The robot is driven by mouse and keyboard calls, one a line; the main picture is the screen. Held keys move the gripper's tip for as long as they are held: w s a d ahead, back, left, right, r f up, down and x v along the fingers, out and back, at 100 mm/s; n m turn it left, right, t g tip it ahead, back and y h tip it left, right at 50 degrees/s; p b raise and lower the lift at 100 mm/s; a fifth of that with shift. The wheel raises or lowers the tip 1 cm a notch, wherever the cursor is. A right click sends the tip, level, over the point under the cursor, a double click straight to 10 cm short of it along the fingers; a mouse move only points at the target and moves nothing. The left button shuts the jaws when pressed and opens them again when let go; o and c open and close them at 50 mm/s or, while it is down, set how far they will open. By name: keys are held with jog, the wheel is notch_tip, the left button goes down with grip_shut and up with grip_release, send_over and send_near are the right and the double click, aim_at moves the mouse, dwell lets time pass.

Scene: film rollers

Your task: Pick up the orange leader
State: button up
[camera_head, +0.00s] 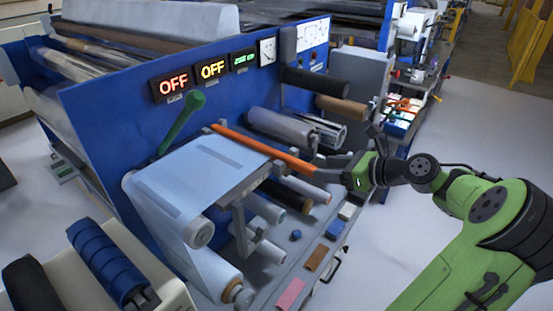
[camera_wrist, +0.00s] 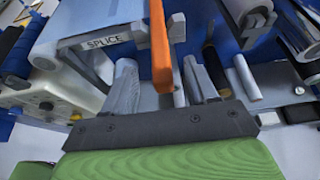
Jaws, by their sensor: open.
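The orange leader (camera_head: 262,146) is a long thin orange strip. It runs from the blue machine's face across the back of the splice table (camera_head: 205,165), and its near end sticks out to the right. In the wrist view the leader (camera_wrist: 160,45) comes down from the top, and its near end lies between the two grey fingers. My gripper (camera_head: 322,168) is at that near end in the head view. In the wrist view my gripper (camera_wrist: 162,72) is open, with a visible gap on each side of the leader. I cannot tell the exact depth between fingers and leader.
Rollers (camera_head: 290,130) stick out of the blue machine panel (camera_head: 130,110) above and below the leader. A green lever (camera_head: 182,122) stands left of it. A grey tray with small blocks (camera_head: 315,259) lies below. Open floor (camera_head: 410,215) lies to the right.

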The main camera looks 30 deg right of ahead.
aim_at(313, 167)
jog(key=b+x, duration=0.1)
jog(key=x, duration=0.5)
jog(key=shift+f, duration=0.15)
jog(key=shift+w, duration=0.2)
jog(key=shift+s, duration=0.15)
jog(key=shift+c, duration=1.7)
grip_shut()
